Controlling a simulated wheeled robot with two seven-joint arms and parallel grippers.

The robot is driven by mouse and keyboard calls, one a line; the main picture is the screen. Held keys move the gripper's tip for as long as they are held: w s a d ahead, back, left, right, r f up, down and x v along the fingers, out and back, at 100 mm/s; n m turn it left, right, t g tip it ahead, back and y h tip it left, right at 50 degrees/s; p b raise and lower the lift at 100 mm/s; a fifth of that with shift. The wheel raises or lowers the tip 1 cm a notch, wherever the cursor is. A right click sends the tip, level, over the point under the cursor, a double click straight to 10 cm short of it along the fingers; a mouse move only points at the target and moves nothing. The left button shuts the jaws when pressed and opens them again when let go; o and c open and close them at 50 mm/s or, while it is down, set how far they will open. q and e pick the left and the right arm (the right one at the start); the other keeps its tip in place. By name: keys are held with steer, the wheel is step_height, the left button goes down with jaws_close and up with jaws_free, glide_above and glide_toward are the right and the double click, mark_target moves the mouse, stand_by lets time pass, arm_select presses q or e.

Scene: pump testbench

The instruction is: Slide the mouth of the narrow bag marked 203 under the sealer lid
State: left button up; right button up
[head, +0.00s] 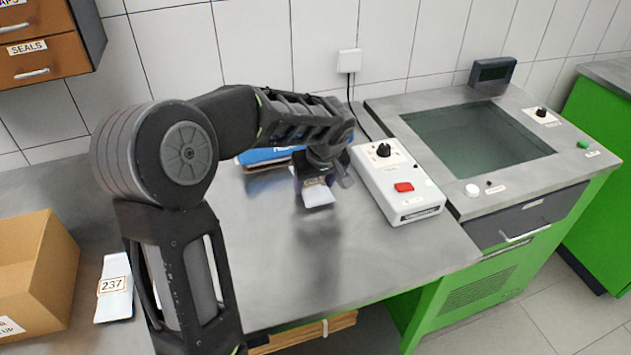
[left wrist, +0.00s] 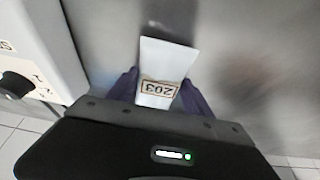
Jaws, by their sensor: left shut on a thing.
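The narrow white bag marked 203 (left wrist: 166,58) is between the fingers of my left gripper (left wrist: 162,92), and its label reads upside down in the left wrist view. In the head view my left gripper (head: 318,181) is shut on the bag (head: 319,196), which hangs above the steel bench. A blue-topped device (head: 266,156), which looks like the sealer, lies behind my left arm and is mostly hidden. I cannot tell whether its lid is raised. The bag shows apart from it. My right gripper is out of view.
A white control box (head: 397,183) with a red button and black knob stands just right of the gripper. A bag marked 237 (head: 114,287) and a cardboard box (head: 38,262) are at left. The bench (head: 370,270) in front is clear.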

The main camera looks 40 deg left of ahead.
arm_select(q)
steer(key=shift+w+a+r+p, duration=0.15)
steer(key=shift+w+a+p, duration=0.45)
steer(key=shift+a, duration=0.25)
steer(key=shift+w+a+p, duration=0.3)
steer(key=shift+w+a, duration=0.55)
steer(key=shift+a, duration=0.3)
steer(key=shift+a, duration=0.1)
steer(key=o, duration=1.8)
steer(key=shift+o, duration=0.2)
steer(key=shift+b+v, duration=0.45)
steer(key=shift+v, duration=3.4)
